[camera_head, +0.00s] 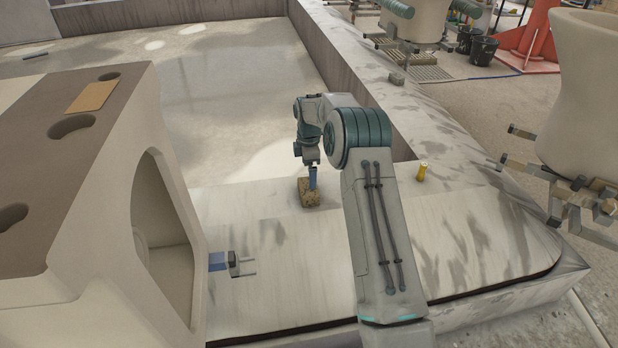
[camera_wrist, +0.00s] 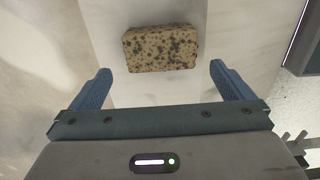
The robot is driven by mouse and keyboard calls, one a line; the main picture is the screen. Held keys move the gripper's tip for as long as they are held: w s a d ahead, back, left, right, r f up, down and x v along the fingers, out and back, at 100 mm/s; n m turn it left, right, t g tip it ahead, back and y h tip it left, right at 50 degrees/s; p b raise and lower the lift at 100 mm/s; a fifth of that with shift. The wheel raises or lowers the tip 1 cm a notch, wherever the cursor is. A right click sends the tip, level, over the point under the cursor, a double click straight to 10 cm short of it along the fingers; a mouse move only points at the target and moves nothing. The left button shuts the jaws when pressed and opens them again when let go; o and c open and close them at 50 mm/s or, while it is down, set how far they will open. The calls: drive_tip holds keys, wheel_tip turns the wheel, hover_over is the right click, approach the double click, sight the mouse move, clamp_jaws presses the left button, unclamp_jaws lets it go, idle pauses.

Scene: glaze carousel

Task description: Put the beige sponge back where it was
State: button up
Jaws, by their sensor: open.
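The beige sponge (camera_head: 309,193), a block with dark speckles, rests on the pale worktop (camera_head: 270,240) in the head view. In the wrist view the sponge (camera_wrist: 160,48) lies just past the fingertips, centred between them. My gripper (camera_head: 312,178) is at the sponge in the head view. In the wrist view my gripper (camera_wrist: 160,72) is open, its two blue fingers spread wider than the sponge, with nothing between them. I cannot tell the exact height gap between fingers and sponge.
A yellow cylinder (camera_head: 421,173) stands on the worktop to the right of my arm. A large beige housing (camera_head: 165,215) with an arched opening stands at the left. A blue-handled tool (camera_head: 230,262) sticks out beside it. A low wall (camera_head: 350,90) runs behind. Worktop between is clear.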

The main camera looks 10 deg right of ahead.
drive_tip(key=s+a+r+m, duration=0.1)
drive_tip(key=s+r+m, duration=0.7)
drive_tip(key=s+r, duration=0.9)
drive_tip(key=s+m+t, duration=0.1)
drive_tip(key=s+m, duration=0.8)
drive_tip(key=s, duration=1.6)
drive_tip(key=shift+s+d+f+m+p, duration=0.25)
drive_tip(key=shift+d+f+m+p, duration=0.05)
drive_tip(key=shift+f+m+p, duration=0.1)
drive_tip(key=shift+r, duration=0.1)
